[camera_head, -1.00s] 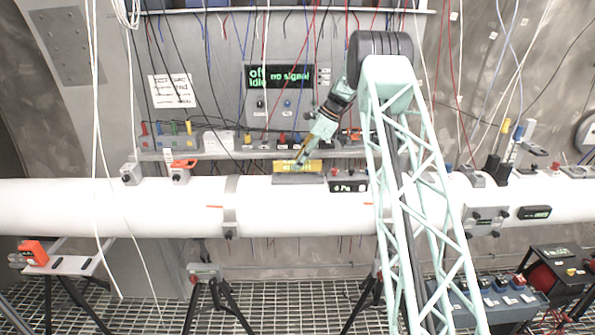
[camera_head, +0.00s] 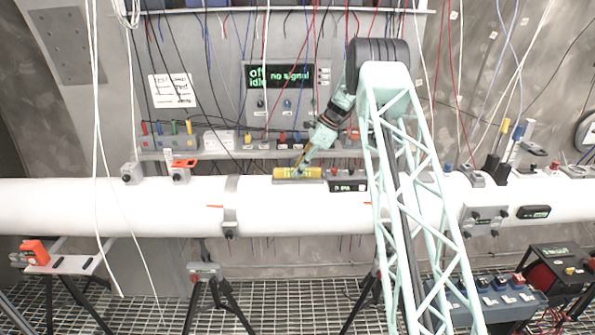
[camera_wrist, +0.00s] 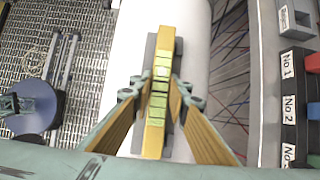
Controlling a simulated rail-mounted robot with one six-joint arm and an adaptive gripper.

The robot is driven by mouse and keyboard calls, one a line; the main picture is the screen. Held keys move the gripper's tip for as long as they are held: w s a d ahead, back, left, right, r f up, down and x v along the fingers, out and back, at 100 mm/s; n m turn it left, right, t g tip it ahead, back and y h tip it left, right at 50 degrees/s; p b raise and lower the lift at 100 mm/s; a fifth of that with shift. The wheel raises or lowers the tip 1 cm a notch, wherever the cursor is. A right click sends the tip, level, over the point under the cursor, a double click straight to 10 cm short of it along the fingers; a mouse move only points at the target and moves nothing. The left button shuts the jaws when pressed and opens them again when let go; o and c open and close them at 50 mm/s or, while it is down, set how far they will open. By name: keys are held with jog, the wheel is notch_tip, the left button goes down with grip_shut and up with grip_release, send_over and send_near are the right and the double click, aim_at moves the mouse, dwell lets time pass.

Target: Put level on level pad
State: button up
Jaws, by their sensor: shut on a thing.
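The yellow level (camera_head: 284,174) with green vials lies lengthwise along the top of the white pipe, at the grey level pad (camera_head: 300,181). In the wrist view the level (camera_wrist: 160,45) is over the pad (camera_wrist: 150,48), which shows as a dark grey strip along its sides. The two look parallel. My gripper (camera_head: 298,170) is shut on the middle of the level, with one finger on each long side; both fingers show in the wrist view (camera_wrist: 158,92). The level appears to rest on the pad, but the contact underneath is hidden.
A black box with a small display (camera_head: 347,186) stands on the pipe just right of the pad. A clamp band (camera_head: 231,200) circles the pipe to the left. A shelf with coloured connectors (camera_head: 215,145) runs behind. White cables (camera_head: 97,120) hang at the left.

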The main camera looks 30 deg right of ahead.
jog(key=o, duration=0.9)
jog(key=shift+f, duration=0.1)
jog(key=shift+o, duration=0.2)
jog(key=b+v, duration=0.1)
jog(key=v, duration=1.1)
jog(key=shift+b, duration=0.3)
